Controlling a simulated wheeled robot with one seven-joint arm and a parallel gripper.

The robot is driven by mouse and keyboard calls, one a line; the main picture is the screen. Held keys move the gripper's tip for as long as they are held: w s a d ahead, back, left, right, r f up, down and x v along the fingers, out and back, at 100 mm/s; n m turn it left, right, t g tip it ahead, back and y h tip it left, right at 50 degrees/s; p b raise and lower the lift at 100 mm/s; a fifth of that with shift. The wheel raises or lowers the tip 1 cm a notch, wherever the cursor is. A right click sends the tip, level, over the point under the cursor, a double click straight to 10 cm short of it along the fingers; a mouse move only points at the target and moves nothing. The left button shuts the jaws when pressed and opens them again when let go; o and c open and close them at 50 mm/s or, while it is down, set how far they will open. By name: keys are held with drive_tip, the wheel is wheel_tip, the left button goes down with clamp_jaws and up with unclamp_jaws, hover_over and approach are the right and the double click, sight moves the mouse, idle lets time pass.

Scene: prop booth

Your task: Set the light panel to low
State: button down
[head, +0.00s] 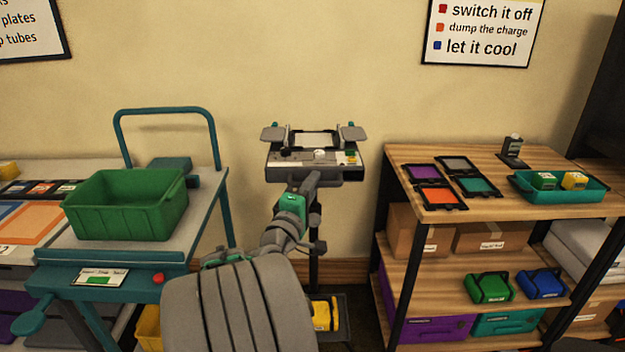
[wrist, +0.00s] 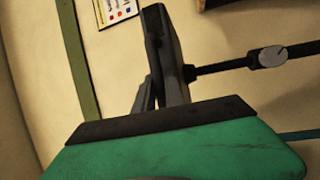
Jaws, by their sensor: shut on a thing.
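The light panel (head: 274,160) stands on a thin dark pole against the wall in the head view. It has a pale screen between two side flaps and a control box with a dark knob, a pale knob and a green and yellow part. My gripper (head: 313,177) reaches up to the front of the box and is shut on part of it; my arm hides exactly which part. In the wrist view the green and dark body at the bottom seems to be my own gripper. A dark slab (wrist: 168,55) there joins a rod with a grey knob. No setting is readable.
A teal cart with a green crate (head: 125,205) stands at the left. A wooden shelf (head: 520,208) at the right bears coloured frames and a teal tray (head: 562,194) with green and yellow blocks. Bare wall lies behind the panel.

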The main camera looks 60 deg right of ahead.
wheel_tip(320, 180, down, 4)
drive_tip(key=shift+f+b, duration=0.2)
drive_tip(key=shift+b, duration=0.85)
drive_tip(key=shift+f, duration=0.1)
drive_tip(key=c, duration=1.5)
unclamp_jaws()
drive_tip(key=shift+o, duration=0.5)
drive_tip(key=shift+r, duration=0.2)
drive_tip(key=a+f, duration=0.1)
drive_tip(key=a, duration=0.6)
drive_tip(key=shift+s+a+f+b, duration=0.2)
drive_tip(key=shift+s+a+b, duration=0.1)
drive_tip(key=shift+a+b, duration=0.05)
